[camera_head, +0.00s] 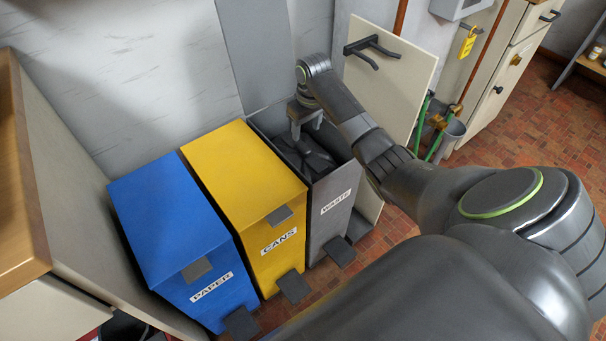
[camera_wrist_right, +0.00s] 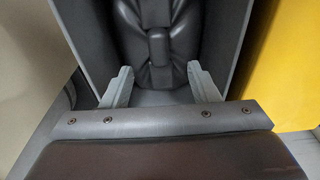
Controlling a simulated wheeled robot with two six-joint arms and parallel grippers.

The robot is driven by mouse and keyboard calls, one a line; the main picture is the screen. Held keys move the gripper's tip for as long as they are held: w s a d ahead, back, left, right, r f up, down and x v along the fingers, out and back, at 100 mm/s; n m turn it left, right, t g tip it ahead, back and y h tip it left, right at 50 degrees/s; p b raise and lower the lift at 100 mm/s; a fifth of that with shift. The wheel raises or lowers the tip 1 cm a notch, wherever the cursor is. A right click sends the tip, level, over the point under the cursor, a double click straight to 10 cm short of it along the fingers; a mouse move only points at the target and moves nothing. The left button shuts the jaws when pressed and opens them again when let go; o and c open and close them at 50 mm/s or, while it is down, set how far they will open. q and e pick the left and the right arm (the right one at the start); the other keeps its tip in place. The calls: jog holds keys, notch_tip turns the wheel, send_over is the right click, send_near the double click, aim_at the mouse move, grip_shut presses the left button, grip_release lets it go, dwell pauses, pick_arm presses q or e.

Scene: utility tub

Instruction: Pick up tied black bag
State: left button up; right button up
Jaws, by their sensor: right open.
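The tied black bag (camera_head: 308,156) lies inside the open grey bin marked WASTE (camera_head: 327,208). In the right wrist view the black bag (camera_wrist_right: 157,22) shows a knotted band at its middle, just beyond the fingertips. My right gripper (camera_head: 308,131) points down over the bin's opening. In the right wrist view the right gripper (camera_wrist_right: 160,80) has its two fingers apart with nothing between them, and the bag's knot is roughly centred ahead of them. The lower part of the bag is hidden by the bin walls. My left gripper is not in view.
A yellow CANS bin (camera_head: 245,175) and a blue PAPER bin (camera_head: 170,222) stand shut to the left of the grey bin. The grey bin's raised lid (camera_head: 255,50) leans at the wall. An open cream door (camera_head: 385,85) stands close right of my arm.

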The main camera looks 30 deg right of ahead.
aim_at(303, 145)
jog(key=f+b, duration=0.1)
jog(key=f, duration=0.2)
jog(key=w+f+b, duration=0.1)
jog(key=f, duration=0.2)
jog(key=shift+w+f+b, duration=0.2)
jog(key=shift+f+b, duration=0.1)
jog(key=shift+f, duration=0.55)
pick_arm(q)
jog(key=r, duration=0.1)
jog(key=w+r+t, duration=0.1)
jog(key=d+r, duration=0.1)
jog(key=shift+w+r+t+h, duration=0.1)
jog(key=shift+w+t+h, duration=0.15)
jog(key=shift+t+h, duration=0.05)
pick_arm(e)
grip_shut()
jog(key=shift+w+d+r, duration=0.1)
jog(key=shift+r, duration=0.05)
